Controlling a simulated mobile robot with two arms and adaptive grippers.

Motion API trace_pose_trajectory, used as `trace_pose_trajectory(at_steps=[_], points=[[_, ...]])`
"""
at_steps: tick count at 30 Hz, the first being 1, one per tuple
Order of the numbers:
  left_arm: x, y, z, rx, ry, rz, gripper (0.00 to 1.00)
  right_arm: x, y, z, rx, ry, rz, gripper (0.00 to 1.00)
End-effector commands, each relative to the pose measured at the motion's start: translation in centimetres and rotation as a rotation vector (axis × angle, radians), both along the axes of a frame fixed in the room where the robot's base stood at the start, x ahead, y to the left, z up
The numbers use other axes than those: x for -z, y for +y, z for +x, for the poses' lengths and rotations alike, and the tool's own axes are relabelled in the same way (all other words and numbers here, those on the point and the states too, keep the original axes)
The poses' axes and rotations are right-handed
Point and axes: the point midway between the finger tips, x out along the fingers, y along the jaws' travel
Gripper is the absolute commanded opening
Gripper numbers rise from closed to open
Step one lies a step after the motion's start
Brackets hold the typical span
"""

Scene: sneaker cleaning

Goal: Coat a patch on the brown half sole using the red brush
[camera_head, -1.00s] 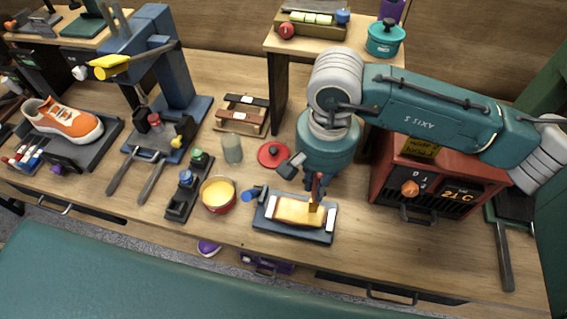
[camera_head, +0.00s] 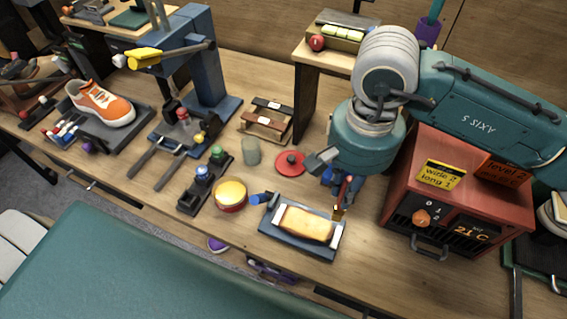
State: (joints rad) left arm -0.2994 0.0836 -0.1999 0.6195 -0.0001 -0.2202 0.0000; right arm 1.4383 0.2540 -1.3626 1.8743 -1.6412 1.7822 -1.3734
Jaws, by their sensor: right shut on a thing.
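The half sole (camera_head: 304,224) lies in a blue-grey holder (camera_head: 290,246) with pale end clamps, near the table's front edge. Its top looks pale yellow, with brown at the edges. My right gripper (camera_head: 341,182) points down just behind the holder's right end. It is shut on the red brush (camera_head: 347,191), whose handle is mostly hidden by the gripper. The brush's golden-brown tip is by the sole's right far corner; I cannot tell whether it touches. A red pot (camera_head: 230,197) with yellow contents stands left of the holder. My left gripper is not in view.
A red lid (camera_head: 291,163) lies behind the holder, with a grey cup (camera_head: 251,151) beside it. A red heater box (camera_head: 459,190) stands close on the right. A blue press (camera_head: 205,70), a bottle rack (camera_head: 206,183) and an orange sneaker (camera_head: 101,103) are left.

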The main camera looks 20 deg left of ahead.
Motion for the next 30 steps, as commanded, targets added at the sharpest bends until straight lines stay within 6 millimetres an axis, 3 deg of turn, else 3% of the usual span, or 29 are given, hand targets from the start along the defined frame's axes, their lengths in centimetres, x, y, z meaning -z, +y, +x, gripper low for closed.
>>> trace_pose_trajectory(at_steps=[9,30], points=[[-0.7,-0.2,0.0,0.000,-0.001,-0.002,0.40,-2.1,0.2,-0.4,0.004,-0.001,0.000,0.00],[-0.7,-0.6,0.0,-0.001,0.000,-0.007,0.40,-2.3,0.1,-0.2,0.006,-0.001,0.000,0.00]])
